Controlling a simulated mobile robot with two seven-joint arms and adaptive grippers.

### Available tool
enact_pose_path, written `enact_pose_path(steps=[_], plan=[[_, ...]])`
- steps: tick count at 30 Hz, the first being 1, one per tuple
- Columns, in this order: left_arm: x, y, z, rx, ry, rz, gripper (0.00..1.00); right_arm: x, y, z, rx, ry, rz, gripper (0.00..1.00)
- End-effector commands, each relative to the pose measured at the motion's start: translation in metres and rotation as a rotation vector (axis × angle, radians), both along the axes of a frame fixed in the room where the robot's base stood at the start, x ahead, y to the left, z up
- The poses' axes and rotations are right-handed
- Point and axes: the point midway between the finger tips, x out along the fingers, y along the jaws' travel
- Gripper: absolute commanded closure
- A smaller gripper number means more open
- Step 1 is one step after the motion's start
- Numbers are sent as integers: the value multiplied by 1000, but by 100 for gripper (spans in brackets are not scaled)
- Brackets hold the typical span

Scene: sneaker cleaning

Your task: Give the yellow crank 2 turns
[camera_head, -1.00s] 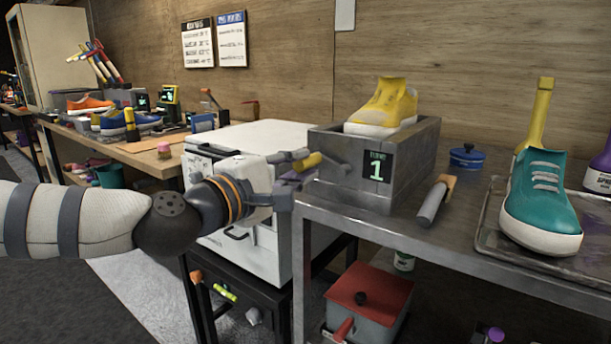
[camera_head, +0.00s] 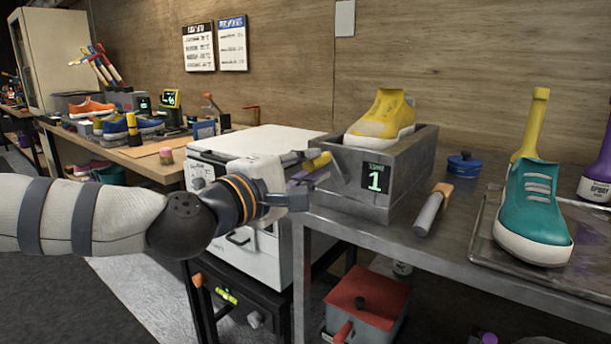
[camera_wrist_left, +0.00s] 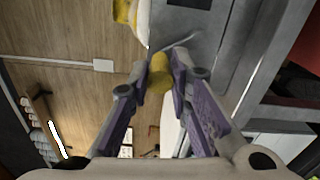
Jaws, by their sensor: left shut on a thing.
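The yellow crank (camera_head: 320,161) sticks out from the left side of a grey box. The box (camera_head: 405,176) holds a yellow sneaker (camera_head: 381,120) and shows a green "1" on its small dark display (camera_head: 376,179). My left gripper (camera_head: 311,168) reaches in from the left and is shut on the crank's handle. In the left wrist view the yellow handle (camera_wrist_left: 160,73) sits between the two purple-padded fingers (camera_wrist_left: 163,80), and a thin grey crank arm runs from it toward the box. My right gripper is not in view.
A white cabinet (camera_head: 262,143) is behind my left gripper.

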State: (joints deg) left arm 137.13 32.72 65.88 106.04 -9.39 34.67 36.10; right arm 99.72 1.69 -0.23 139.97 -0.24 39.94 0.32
Motion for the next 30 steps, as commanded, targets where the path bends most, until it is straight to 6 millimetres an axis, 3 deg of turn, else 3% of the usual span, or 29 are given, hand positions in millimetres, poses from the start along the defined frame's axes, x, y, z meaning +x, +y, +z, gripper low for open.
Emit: enact_pose_path(steps=[8,14,17,30], plan=[[-3,-4,-8,8,15,-10,89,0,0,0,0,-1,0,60],[-10,-13,-1,9,13,-11,88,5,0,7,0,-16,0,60],[-12,-15,1,7,13,-7,100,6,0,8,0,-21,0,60],[-15,-20,20,-1,-10,6,99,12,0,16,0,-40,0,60]])
